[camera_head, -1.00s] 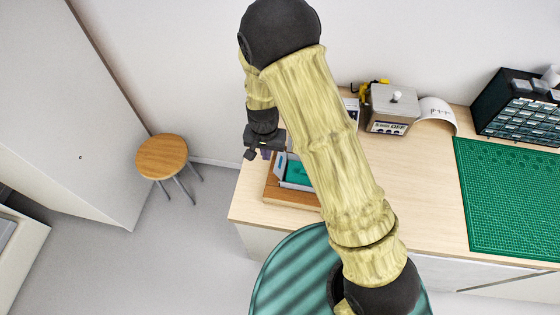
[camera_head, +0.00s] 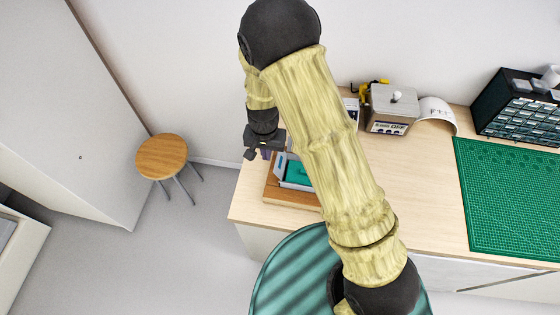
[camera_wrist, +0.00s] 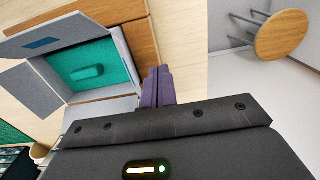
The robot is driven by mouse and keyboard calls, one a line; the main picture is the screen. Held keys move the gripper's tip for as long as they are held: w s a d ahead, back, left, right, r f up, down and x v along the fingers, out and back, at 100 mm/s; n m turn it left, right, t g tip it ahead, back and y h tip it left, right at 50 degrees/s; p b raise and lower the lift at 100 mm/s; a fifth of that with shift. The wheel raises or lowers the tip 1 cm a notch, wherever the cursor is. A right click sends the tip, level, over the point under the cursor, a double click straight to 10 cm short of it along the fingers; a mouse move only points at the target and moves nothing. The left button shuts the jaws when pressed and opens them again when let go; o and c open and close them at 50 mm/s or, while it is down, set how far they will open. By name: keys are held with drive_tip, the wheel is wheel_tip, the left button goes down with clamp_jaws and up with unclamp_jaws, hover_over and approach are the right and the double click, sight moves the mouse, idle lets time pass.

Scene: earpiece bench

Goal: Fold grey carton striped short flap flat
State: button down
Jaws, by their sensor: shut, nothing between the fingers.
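The grey carton (camera_wrist: 88,98) stands open in the wrist view, with a teal inside and a teal rounded item (camera_wrist: 87,73) in it. A long grey flap with a blue patch (camera_wrist: 40,43) spreads outward at the top. A short grey flap (camera_wrist: 32,92) sticks out at the left, and a narrow one (camera_wrist: 122,46) stands at the right. I cannot make out stripes on any flap. My gripper's purple fingers (camera_wrist: 157,87) are shut and empty, just right of the carton; contact is unclear. In the head view my gripper (camera_head: 265,154) is beside the carton (camera_head: 296,185), which my arm partly hides.
The carton sits on a brown wooden board (camera_head: 286,195) near the bench's left end. A grey device (camera_head: 391,108), a green cutting mat (camera_head: 510,200) and a drawer rack (camera_head: 520,110) are further right. A round stool (camera_head: 162,157) stands on the floor at left.

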drive_tip(key=shift+f, duration=0.15)
drive_tip(key=shift+f+b, duration=0.4)
drive_tip(key=shift+f, duration=0.05)
drive_tip(key=shift+s+d+b, duration=0.15)
drive_tip(key=shift+d+b, duration=0.05)
drive_tip(key=shift+d, duration=0.9)
drive_tip(key=shift+s+d+b, duration=0.2)
drive_tip(key=shift+d, duration=0.85)
drive_tip(key=shift+s+d+b, duration=0.15)
drive_tip(key=shift+d+b, duration=0.05)
drive_tip(key=shift+d, duration=0.9)
drive_tip(key=shift+d+f+b, duration=0.2)
drive_tip(key=shift+f+b, duration=0.45)
drive_tip(key=shift+f, duration=0.15)
wheel_tip(320, 180, up, 9)
drive_tip(key=p, duration=0.7)
